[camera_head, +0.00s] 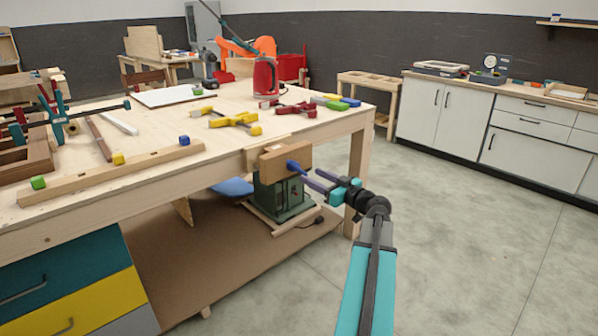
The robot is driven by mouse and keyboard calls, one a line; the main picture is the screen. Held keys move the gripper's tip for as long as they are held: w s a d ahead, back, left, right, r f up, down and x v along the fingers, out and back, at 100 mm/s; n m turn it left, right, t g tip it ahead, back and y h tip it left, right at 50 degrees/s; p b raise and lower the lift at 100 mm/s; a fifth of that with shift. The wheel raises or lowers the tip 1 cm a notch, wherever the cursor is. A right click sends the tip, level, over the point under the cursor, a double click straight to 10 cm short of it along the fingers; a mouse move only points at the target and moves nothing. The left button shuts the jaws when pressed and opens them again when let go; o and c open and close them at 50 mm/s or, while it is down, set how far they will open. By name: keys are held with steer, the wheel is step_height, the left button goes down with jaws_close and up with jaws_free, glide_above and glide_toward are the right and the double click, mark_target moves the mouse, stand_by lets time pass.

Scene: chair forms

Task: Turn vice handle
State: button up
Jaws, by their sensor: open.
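The vice (284,158) is a wooden block on the front edge of the workbench (225,145), near its right end. Its blue handle (296,167) sticks out from the vice's face toward the right. My gripper (310,178), with purple fingers and teal parts, is just right of the handle and points at it. The fingers are apart. The fingertips are very close to the handle's outer end; I cannot tell whether they touch it. My teal arm comes up from the bottom right.
A green machine (283,198) stands below the vice on the low shelf (215,235). Clamps, a red kettle (265,77) and a long wooden bar (112,172) are on the bench. The floor to the right is clear up to the white cabinets (445,112).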

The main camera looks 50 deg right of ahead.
mark_target(299, 170)
steer(key=w, duration=0.7)
steer(key=shift+w+d, duration=0.2)
steer(key=shift+w, duration=0.1)
steer(key=c, duration=1.1)
steer(key=shift+o, duration=0.2)
steer(key=shift+a, duration=0.3)
steer(key=shift+d+f, duration=0.1)
steer(key=shift+d, duration=0.1)
